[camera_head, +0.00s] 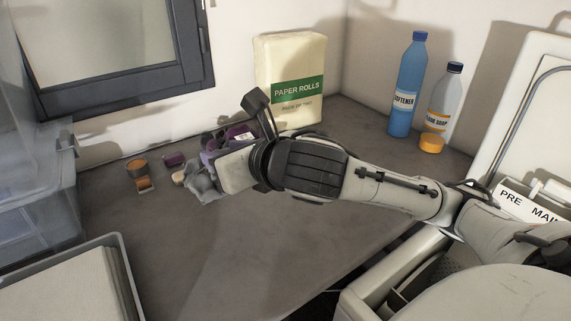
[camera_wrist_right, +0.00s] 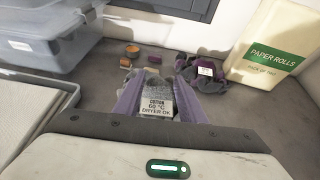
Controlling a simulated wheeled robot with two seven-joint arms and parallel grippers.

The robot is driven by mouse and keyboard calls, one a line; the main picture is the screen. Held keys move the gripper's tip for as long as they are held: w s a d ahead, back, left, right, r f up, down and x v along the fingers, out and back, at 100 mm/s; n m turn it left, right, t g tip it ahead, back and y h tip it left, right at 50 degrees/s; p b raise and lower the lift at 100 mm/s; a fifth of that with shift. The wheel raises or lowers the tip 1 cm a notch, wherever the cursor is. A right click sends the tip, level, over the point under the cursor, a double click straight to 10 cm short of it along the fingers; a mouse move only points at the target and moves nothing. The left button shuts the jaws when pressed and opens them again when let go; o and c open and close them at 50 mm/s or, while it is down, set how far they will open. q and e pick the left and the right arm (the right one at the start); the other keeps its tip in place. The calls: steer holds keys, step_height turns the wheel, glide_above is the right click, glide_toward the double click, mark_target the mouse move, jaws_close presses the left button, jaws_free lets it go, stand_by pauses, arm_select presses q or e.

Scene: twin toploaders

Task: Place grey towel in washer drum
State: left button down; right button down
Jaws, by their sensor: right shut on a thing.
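The grey towel (camera_head: 202,184) is at the fingertips of my right gripper (camera_head: 213,170), low over the worktop at the back left. In the right wrist view my right gripper (camera_wrist_right: 157,92) is shut on the grey towel (camera_wrist_right: 153,82), whose label reading "COTTON 60 °C DRYER OK" faces the camera. An open white toploader (camera_head: 358,303) stands at the lower right. Its opening is largely hidden by my right arm, so the drum inside cannot be clearly seen. My left gripper is not in view.
A purple and dark cloth (camera_wrist_right: 206,70) lies beside the towel. Small orange and purple items (camera_head: 137,168) sit left. Paper rolls (camera_head: 290,85), blue softener (camera_head: 407,88) and a soap bottle (camera_head: 443,103) stand behind. Clear bins (camera_head: 38,200) and a tray (camera_head: 125,270) are left.

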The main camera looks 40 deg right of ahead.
steer(key=w+d+f+m+h+b, duration=0.1)
steer(key=w+d, duration=0.1)
steer(key=d, duration=0.7)
steer(key=w+d+f, duration=0.1)
steer(key=w+d, duration=0.1)
steer(key=d, duration=0.7)
step_height(320, 180, down, 9)
steer(key=shift+f+b, duration=0.15)
steer(key=shift+b, duration=0.3)
steer(key=shift+f, duration=0.15)
steer(key=c, duration=1.1)
jaws_free()
